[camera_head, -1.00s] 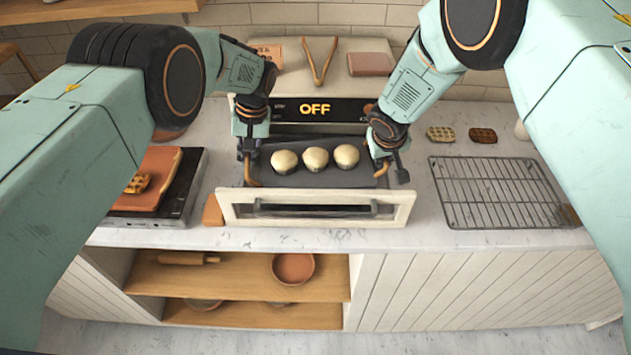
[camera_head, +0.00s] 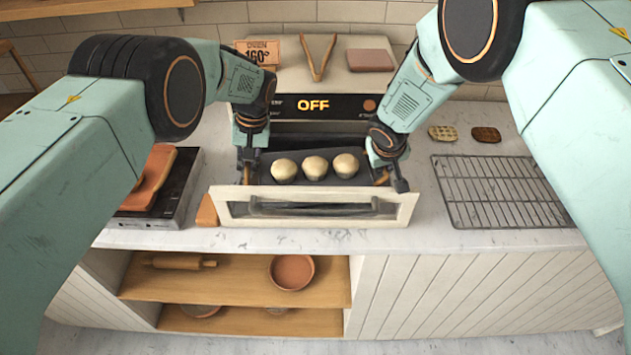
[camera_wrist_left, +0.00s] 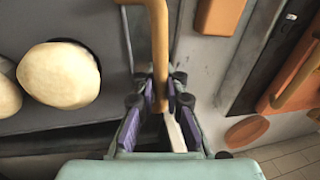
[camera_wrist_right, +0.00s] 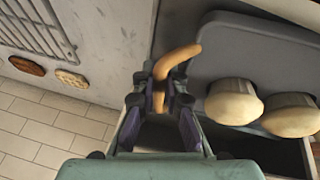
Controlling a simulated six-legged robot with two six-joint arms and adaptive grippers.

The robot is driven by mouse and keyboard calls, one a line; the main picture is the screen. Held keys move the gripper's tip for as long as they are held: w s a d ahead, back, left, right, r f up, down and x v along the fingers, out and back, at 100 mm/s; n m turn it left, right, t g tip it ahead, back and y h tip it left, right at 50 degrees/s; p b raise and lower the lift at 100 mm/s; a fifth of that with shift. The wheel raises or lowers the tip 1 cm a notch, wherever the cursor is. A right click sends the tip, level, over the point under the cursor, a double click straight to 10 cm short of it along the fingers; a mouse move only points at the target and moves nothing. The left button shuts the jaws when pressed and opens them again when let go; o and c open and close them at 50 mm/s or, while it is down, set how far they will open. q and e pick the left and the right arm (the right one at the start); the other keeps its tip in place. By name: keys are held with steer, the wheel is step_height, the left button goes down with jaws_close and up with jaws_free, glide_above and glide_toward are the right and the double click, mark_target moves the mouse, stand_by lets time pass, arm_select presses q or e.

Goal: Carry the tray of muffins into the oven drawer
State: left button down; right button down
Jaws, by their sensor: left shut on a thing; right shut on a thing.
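The dark tray (camera_head: 262,175) holds three pale muffins (camera_head: 315,168) in a row. It sits level within the open oven drawer (camera_head: 315,209), behind the cream front panel, which hides its near edge. Whether it touches the drawer floor is hidden. My left gripper (camera_head: 247,170) is shut on the tray's left tan handle (camera_wrist_left: 158,45). My right gripper (camera_head: 387,174) is shut on the right tan handle (camera_wrist_right: 178,62). The oven display (camera_head: 313,104) reads OFF.
A dark hotplate with a terracotta board (camera_head: 150,180) is at left. Tongs (camera_head: 318,58) and a pink block (camera_head: 370,60) lie on the oven top.

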arm_select(q)
steer(key=c, duration=1.7)
jaws_free()
steer(key=shift+w+d+f, duration=0.1)
steer(key=shift+w+f, duration=0.05)
arm_select(e)
steer(key=c, duration=1.7)
jaws_free()
steer(key=shift+w+a+f, duration=0.1)
steer(key=shift+w+a, duration=0.05)
steer(key=shift+a, duration=0.05)
arm_select(q)
steer(key=o, duration=0.3)
arm_select(e)
steer(key=shift+o, duration=1.4)
arm_select(q)
steer(key=shift+s, duration=0.25)
arm_select(e)
steer(key=shift+s+d, duration=0.1)
steer(key=shift+s, duration=0.15)
arm_select(q)
steer(key=shift+w, duration=0.1)
arm_select(e)
steer(key=shift+w, duration=0.1)
